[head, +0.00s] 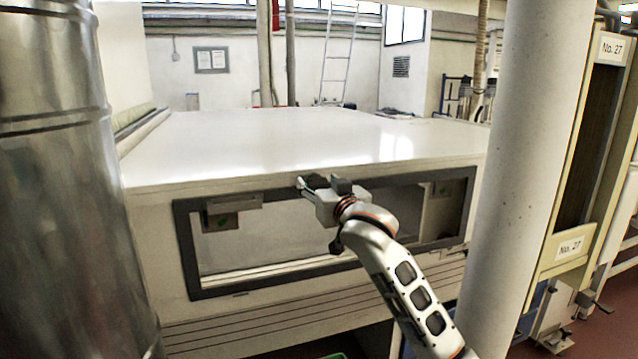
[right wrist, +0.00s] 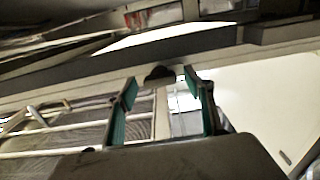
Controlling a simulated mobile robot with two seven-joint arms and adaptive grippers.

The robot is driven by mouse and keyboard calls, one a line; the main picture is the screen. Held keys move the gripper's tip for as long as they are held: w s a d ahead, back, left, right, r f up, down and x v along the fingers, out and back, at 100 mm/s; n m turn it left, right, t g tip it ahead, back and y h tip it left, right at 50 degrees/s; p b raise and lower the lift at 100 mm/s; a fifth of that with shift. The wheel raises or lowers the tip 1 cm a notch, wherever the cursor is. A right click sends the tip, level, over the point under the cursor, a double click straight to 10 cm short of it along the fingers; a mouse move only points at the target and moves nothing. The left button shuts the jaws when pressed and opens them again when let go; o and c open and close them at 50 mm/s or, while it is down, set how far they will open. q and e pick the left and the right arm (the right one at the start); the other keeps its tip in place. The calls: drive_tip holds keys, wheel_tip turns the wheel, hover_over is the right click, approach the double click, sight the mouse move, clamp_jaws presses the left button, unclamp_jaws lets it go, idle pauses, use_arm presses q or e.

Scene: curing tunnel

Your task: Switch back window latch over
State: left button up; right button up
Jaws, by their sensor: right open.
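The dark-framed window (head: 187,247) is in the side of the white curing tunnel in the head view. My right gripper (head: 312,184) is at the middle of the window's top bar. In the right wrist view, my right gripper (right wrist: 160,86) has its two green-padded fingers apart with nothing held. A small dark rounded piece, which looks like the latch (right wrist: 159,74), shows between and just beyond the fingertips, against the frame bar. Whether the fingers touch it I cannot tell. In the head view the gripper hides that spot. My left gripper is out of view.
The tunnel's flat white top (head: 270,140) lies above the window. A large metal duct (head: 60,200) stands at the left and a pale round column (head: 535,150) at the right, close to my right arm. A yellowish cabinet (head: 570,262) is further right.

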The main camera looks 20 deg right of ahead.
drive_tip(key=shift+w, duration=0.2)
drive_tip(key=c, duration=1.1)
